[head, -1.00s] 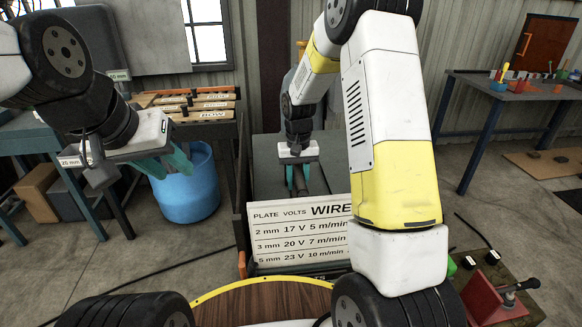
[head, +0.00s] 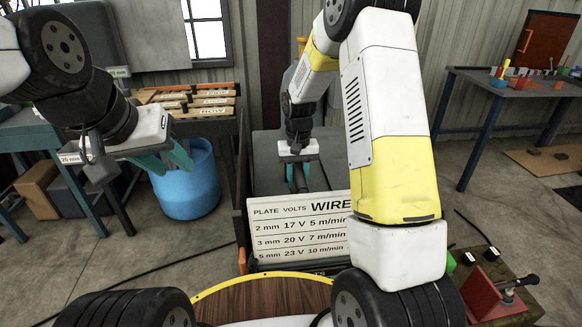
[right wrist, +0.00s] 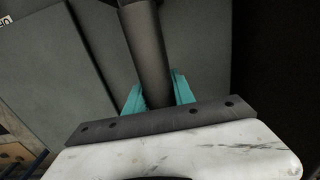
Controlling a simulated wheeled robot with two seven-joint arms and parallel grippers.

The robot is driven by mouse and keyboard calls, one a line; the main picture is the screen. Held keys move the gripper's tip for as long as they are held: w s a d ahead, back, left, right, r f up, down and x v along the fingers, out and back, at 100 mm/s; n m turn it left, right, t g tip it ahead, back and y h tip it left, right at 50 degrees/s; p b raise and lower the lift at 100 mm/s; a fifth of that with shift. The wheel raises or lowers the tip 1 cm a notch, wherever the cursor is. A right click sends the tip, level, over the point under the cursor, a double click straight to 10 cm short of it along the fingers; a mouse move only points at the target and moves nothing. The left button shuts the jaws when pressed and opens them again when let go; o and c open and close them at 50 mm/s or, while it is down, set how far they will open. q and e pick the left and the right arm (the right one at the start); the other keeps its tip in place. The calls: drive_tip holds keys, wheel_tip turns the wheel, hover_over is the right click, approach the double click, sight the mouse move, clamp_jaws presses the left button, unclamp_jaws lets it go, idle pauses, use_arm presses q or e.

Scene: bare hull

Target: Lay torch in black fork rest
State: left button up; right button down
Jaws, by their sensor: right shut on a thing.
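My right gripper (head: 298,176) is low over the dark grey bench behind the white sign. It is shut on a dark, round bar, which I take for the torch (head: 301,182). In the right wrist view this dark grey cylinder (right wrist: 147,45) runs up the picture between the teal fingers (right wrist: 158,95). Its far end is out of frame there, and the sign hides part of it in the head view. My left gripper (head: 172,161) is open and empty, in front of the blue bin. I cannot make out the black fork rest in either view.
The white sign (head: 300,232) stands at the front of the grey bench (head: 265,165). The blue bin (head: 187,192) is left of it. A red tool (head: 492,303) is on a stand at lower right. A table (head: 540,95) with small pots is at far right.

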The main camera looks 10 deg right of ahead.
sight(298, 168)
drive_tip(key=c, duration=1)
unclamp_jaws()
drive_tip(key=shift+o, duration=0.2)
wheel_tip(298, 168, up, 8)
drive_tip(key=shift+w+f, duration=0.1)
